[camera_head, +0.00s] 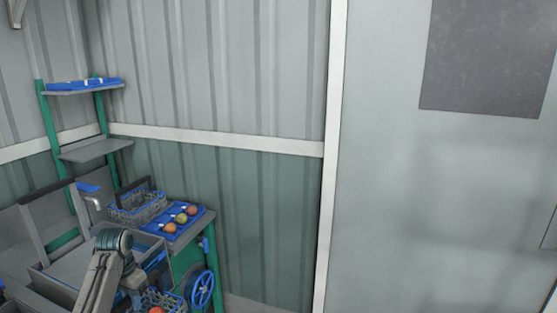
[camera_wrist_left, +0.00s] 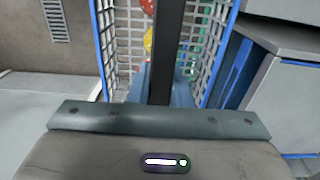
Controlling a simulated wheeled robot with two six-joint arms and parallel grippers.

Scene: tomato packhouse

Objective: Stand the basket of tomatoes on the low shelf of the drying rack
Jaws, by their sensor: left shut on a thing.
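The basket of tomatoes (camera_head: 177,303) is at the bottom edge of the head view, partly cut off, with a red tomato showing. In the left wrist view its pale mesh wall (camera_wrist_left: 220,45) has blue edges, with red and yellow tomatoes inside. My left gripper (camera_wrist_left: 160,88) is shut on the basket's dark handle; my own arm hides part of this in the head view. The drying rack (camera_head: 101,105) has green posts, a top shelf with a blue tray, and a bare grey shelf (camera_head: 95,150) below it. Anything lower is hidden. My right gripper is not in view.
A green-legged bench holds an empty-looking wire basket (camera_head: 137,206) with a dark handle and a blue tray (camera_head: 178,221) with several tomatoes. A blue handwheel (camera_head: 201,290) is on its side. Corrugated wall stands behind; a pale door-like panel (camera_head: 440,190) is at right.

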